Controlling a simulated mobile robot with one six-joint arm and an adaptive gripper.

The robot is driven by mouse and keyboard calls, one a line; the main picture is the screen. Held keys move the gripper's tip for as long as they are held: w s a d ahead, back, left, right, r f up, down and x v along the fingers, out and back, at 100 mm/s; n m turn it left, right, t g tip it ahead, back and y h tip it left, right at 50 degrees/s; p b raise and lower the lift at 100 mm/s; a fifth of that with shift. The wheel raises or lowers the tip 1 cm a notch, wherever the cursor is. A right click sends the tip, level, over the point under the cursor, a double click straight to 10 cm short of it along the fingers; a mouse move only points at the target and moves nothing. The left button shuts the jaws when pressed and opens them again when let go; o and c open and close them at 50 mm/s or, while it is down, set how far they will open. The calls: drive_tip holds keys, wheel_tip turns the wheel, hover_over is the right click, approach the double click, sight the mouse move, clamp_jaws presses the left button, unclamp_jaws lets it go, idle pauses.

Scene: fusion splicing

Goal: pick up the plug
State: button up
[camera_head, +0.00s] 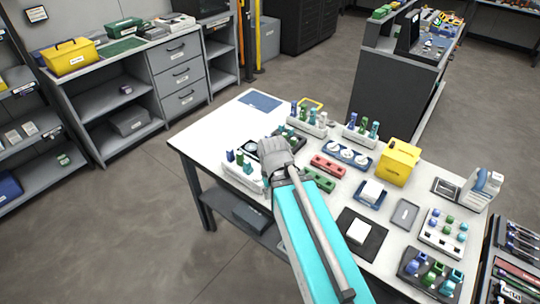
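The plug of the task cannot be singled out; several small blue, green and teal plug-like pieces stand on the white table. Some are in a white rack (241,174) left of my gripper, and others are in the white racks behind it (314,128) and to its right (360,139). More stand in a white holder (440,238) and a dark holder (428,276) at the right. My gripper (274,148) is over the left part of the table, close to the left rack. Its fingers are hidden by my grey wrist, so its opening and any contact do not show.
The white table (212,135) also bears a yellow box (398,162), a red block (328,167), a blue tray with round white pieces (347,153), a dark mat with a white block (360,236) and a grey-white device (482,190). The back left corner is fairly clear.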

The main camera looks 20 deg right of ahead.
drive_tip(key=w+a+r+n+p, duration=0.2)
drive_tip(key=w+r+n+p, duration=0.1)
drive_tip(key=w+n, duration=0.4)
drive_tip(key=w+a+r+n+p, duration=0.2)
drive_tip(key=w+r+n+p, duration=0.2)
drive_tip(key=w+n, duration=0.3)
wheel_tip(320, 180, up, 5)
drive_tip(key=n+p, duration=0.5)
drive_tip(key=n, duration=0.8)
hover_over(230, 149)
drive_tip(key=shift+s+a+f, duration=0.1)
drive_tip(key=shift+a+f, duration=0.05)
drive_tip(key=shift+a, duration=0.15)
drive_tip(key=shift+f, duration=0.15)
wheel_tip(230, 149, down, 8)
drive_tip(key=b, duration=0.9)
drive_tip(key=shift+f, duration=0.2)
drive_tip(key=shift+d+f+b, duration=0.15)
drive_tip(key=shift+f+b, duration=2.4)
drive_tip(key=shift+f, duration=0.05)
